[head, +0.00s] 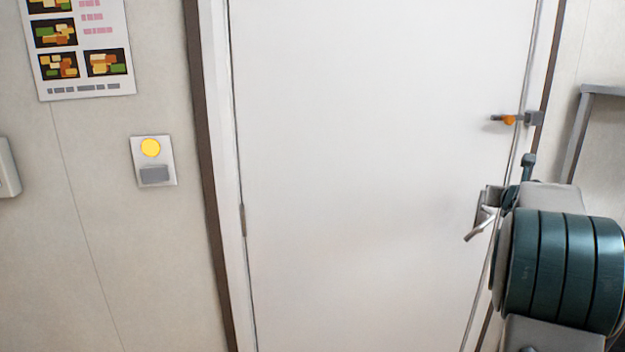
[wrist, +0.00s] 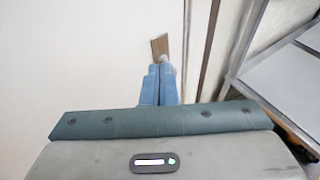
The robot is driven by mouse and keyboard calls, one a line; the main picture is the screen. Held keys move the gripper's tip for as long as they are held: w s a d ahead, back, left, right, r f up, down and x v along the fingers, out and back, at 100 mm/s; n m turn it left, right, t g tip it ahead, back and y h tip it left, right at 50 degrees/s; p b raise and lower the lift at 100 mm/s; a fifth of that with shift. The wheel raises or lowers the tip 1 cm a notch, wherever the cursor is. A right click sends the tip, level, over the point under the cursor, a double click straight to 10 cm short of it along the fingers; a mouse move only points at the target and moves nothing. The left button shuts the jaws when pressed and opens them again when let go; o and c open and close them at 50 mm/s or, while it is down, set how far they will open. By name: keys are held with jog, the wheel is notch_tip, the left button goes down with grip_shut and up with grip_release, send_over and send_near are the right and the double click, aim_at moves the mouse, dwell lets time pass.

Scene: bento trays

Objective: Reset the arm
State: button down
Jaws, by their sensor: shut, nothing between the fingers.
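My gripper (wrist: 160,72) shows in the wrist view. Its two blue fingers are together, shut and empty. In the head view my arm covers the right side, and the fingers cannot be made out clearly. A white door (head: 370,150) fills the middle of the head view and looks closed in its frame. Its metal lever handle (head: 480,224) is at the right edge, partly hidden by my arm. Just beyond the fingertips in the wrist view is a small brown plate (wrist: 159,46); I cannot tell whether they touch it.
An orange and grey latch (head: 510,119) sits at the door's right edge above the handle. A wall panel with a yellow button (head: 150,148) and a food poster (head: 85,50) are on the left wall. A grey metal frame (wrist: 280,55) stands close at right in the wrist view.

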jog(key=s+a+f+m+g+y+p, duration=0.1)
jog(key=s+a+f+m+g, duration=0.2)
jog(key=s+a+m, duration=0.7)
jog(key=s+a+f+m+g+y+p, duration=0.2)
jog(key=s+a+f+m+g, duration=0.2)
jog(key=s+a+m, duration=0.7)
jog(key=s+a+f+m+g+y+p, duration=0.2)
jog(key=s+a+f+m+g, duration=0.2)
jog(key=s+a+m, duration=0.7)
jog(key=s, duration=0.6)
jog(key=shift+s+a+f, duration=0.15)
jog(key=shift+s+a, duration=0.05)
jog(key=shift+s, duration=0.05)
